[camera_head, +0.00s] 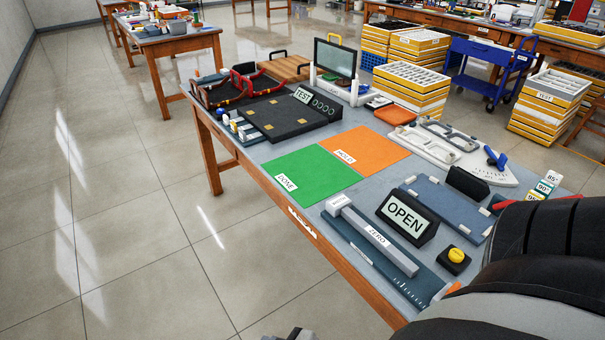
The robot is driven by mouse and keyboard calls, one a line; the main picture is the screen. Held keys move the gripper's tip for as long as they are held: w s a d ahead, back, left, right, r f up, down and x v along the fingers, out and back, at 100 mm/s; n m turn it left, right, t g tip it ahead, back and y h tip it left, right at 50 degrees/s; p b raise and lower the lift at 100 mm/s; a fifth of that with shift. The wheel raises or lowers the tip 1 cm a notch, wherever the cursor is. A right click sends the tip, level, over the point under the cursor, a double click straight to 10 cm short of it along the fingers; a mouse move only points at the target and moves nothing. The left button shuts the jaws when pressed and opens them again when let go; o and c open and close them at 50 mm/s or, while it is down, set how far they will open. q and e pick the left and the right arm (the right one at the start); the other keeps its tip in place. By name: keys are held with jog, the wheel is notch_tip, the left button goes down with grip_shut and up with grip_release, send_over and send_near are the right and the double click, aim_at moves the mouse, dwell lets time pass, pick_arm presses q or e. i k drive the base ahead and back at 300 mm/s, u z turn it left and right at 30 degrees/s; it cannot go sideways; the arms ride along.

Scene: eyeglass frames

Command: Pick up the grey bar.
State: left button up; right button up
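A long grey bar (378,244) lies flat on a dark blue-grey board (345,243) near the table's front edge. The board has ruler marks and a label reading ZERO. The bar has a lighter block at its far left end. A small dark grey part (291,335) at the bottom edge, off the table's front, seems to be the tip of my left gripper; it is mostly cut off, so its opening cannot be told.
A sign reading OPEN (406,216) stands just behind the bar, with a yellow button (456,256) to its right. Green (310,176) and orange (365,153) mats lie to the left. A dark TEST board (289,118) sits farther back. Floor left of the table is clear.

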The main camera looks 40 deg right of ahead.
aim_at(402, 262)
jog(key=u, duration=0.2)
jog(key=i, duration=1.15)
jog(key=z, duration=2.15)
